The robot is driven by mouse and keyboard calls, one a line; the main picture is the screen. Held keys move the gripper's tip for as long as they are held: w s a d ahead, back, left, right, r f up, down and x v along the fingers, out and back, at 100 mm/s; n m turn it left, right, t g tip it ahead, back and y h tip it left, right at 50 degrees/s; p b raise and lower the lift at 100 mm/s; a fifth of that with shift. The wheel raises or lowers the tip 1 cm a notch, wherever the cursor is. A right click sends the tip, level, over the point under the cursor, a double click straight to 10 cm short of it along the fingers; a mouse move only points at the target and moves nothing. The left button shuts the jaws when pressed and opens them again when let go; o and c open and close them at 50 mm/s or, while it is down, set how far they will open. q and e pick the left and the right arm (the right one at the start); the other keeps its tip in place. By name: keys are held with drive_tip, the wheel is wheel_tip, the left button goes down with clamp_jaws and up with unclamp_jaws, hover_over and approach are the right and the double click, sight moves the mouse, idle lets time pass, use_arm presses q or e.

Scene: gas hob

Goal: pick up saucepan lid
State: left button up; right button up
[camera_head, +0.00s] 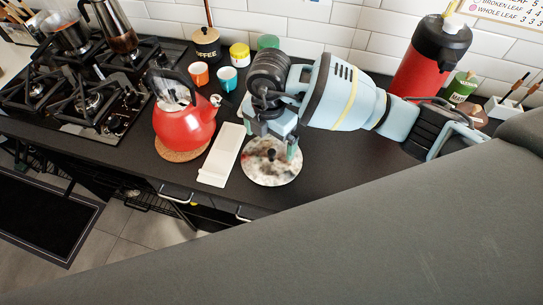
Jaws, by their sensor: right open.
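The saucepan lid (268,172) is a round, shiny disc with a dark knob (271,154) at its middle. It lies on the dark counter, right of the white tray. My right gripper (272,146) reaches in from the right and points down over the lid. Its fingers are open, around or just above the knob; whether they touch it I cannot tell. The gripper covers the lid's far edge. My left gripper is not in view.
A red kettle (184,126) on a cork mat and a white tray (222,155) stand left of the lid. Cups (228,78) and a coffee jar (206,45) stand behind. A red flask (428,62) is at the right. The gas hob (82,98) is far left.

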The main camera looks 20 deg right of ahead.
sight(272, 152)
drive_tip(key=shift+s+d+f, duration=0.1)
drive_tip(key=shift+f, duration=1.3)
drive_tip(key=shift+d+f, duration=0.1)
drive_tip(key=shift+f, duration=1.25)
drive_tip(key=shift+s, duration=0.1)
clamp_jaws()
